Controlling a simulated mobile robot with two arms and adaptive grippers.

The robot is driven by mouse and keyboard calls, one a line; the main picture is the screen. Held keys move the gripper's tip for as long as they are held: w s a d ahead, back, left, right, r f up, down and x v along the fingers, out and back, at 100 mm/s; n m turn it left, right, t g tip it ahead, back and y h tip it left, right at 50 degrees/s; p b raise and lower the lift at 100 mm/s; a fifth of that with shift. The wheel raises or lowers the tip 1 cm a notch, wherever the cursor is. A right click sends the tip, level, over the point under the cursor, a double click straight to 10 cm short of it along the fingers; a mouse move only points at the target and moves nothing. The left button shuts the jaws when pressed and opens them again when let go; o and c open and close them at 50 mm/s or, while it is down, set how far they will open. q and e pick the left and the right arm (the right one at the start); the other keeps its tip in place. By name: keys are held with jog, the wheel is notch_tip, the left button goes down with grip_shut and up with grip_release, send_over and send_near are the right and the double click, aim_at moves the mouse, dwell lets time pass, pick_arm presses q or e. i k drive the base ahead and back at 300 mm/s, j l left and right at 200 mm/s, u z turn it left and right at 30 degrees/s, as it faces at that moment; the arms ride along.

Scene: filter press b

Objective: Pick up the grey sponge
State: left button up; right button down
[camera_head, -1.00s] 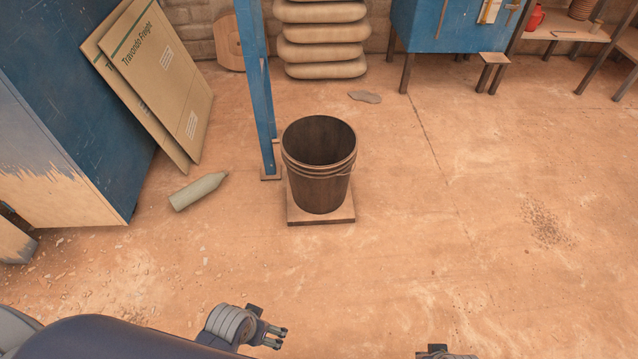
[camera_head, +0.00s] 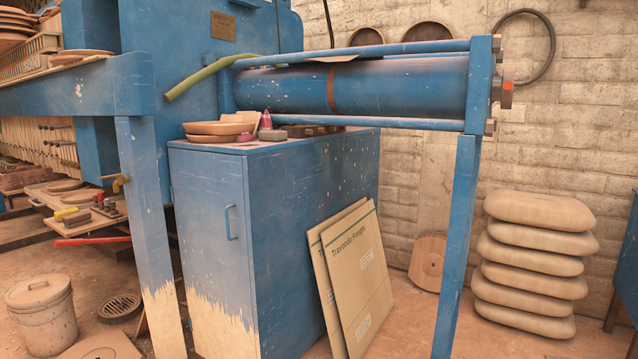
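A small grey block (camera_head: 272,135), possibly the grey sponge, lies on top of the blue cabinet (camera_head: 290,230) near its front edge. It is too small to be sure what it is. Just behind it stands a small red and pink bottle (camera_head: 266,120). Stacked shallow bowls (camera_head: 215,130) sit to its left, and a dark flat object (camera_head: 312,131) lies to its right. Neither of my grippers shows in this view.
A blue cylinder (camera_head: 400,86) with rails runs above the cabinet top. Blue posts (camera_head: 150,220) stand left and right (camera_head: 457,250). Cardboard sheets (camera_head: 362,275) lean on the cabinet. A lidded bucket (camera_head: 45,315) and stacked sacks (camera_head: 530,262) flank it.

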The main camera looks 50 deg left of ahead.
aim_at(268, 136)
jog(key=u, duration=1.8)
